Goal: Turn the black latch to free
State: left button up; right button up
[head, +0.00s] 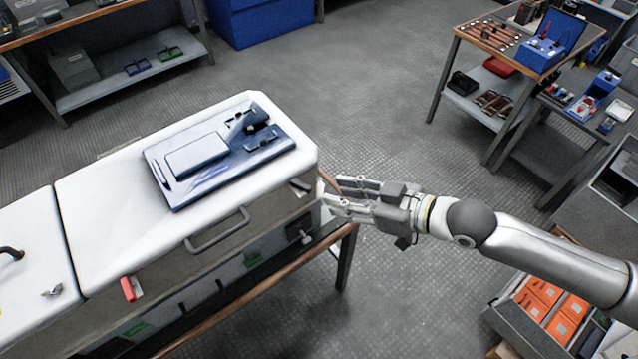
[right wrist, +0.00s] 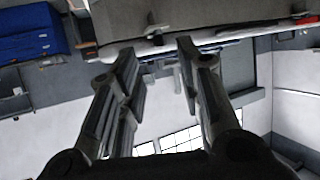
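A bench-top cabinet with a white lid (head: 110,210) stands at the left in the head view. A small dark latch-like piece (head: 302,184) sits under the lid's right front corner. A black knob-like part (head: 299,237) sits lower on the front face; I cannot tell which of these is the black latch. My right gripper (head: 324,190) is beside the cabinet's right end, its fingers pointing at it. In the right wrist view the gripper (right wrist: 157,47) is open and empty, with a small part (right wrist: 155,34) beyond the gap between its fingertips. My left gripper is out of view.
A blue tray (head: 165,190) with dark items lies on the lid. The front face has a grey handle (head: 218,232) and a red latch (head: 128,289). Orange boxes (head: 545,292) stand at lower right, under my arm. The floor (head: 385,120) behind the gripper is clear.

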aim_at(311, 189)
jog(key=p+x, duration=0.1)
jog(key=x, duration=0.4)
jog(key=shift+w+r, duration=0.1)
jog(key=shift+w+a, duration=0.2)
jog(key=shift+a, duration=0.15)
jog(key=shift+w+a+f+p, duration=0.2)
jog(key=shift+a+f+p, duration=0.05)
jog(key=shift+f+p, duration=0.1)
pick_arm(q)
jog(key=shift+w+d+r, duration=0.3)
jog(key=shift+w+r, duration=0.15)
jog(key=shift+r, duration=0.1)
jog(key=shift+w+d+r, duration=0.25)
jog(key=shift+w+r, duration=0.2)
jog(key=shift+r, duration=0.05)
pick_arm(e)
grip_shut()
